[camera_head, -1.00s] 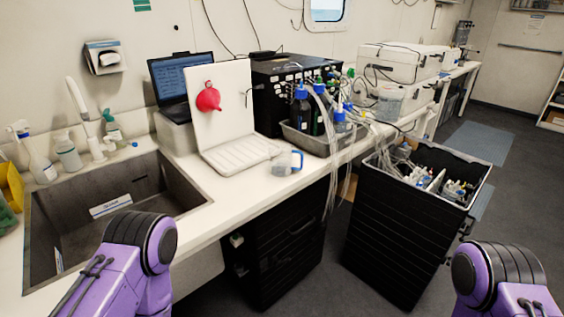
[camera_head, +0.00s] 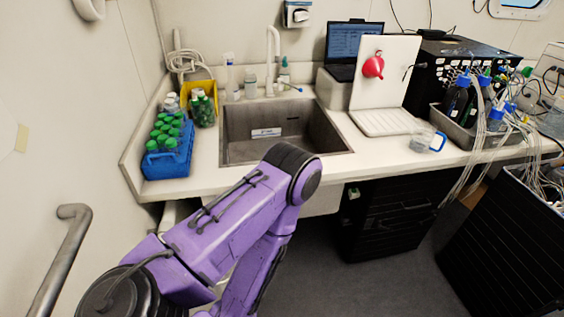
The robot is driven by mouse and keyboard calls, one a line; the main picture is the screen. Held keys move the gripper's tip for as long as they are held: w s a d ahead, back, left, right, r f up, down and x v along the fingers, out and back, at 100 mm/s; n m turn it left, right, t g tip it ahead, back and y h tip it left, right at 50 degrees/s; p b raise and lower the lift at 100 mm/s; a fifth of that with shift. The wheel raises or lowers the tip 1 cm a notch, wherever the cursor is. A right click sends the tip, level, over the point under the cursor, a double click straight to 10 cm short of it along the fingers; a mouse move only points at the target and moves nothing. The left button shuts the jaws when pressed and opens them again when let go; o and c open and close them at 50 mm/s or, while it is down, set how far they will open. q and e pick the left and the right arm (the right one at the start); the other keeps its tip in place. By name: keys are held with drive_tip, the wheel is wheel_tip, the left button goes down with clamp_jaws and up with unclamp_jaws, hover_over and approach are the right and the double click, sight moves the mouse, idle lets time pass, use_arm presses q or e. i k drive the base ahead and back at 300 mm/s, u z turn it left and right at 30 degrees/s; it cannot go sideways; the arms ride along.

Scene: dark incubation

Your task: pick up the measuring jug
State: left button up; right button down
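The measuring jug (camera_head: 422,141) is a small clear jug with a blue handle. It stands on the white counter (camera_head: 385,160), near the front edge, right of the sink and in front of the white drying board. My purple left arm reaches in from the lower left and ends in view at a bent joint, below the sink and well left of the jug. Neither gripper shows in the head view. Nothing touches the jug.
The sink (camera_head: 285,155) lies left of the jug. A blue crate of green-capped bottles (camera_head: 168,160) stands at the counter's left end. A tray with bottles and tubes (camera_head: 470,128) is right of the jug. A black bin (camera_head: 510,245) stands on the floor at right. A wall rail (camera_head: 62,250) is at left.

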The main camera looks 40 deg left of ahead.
sight(424, 133)
drive_tip(key=z, duration=0.8)
drive_tip(key=i, duration=0.7)
drive_tip(key=u, duration=2.55)
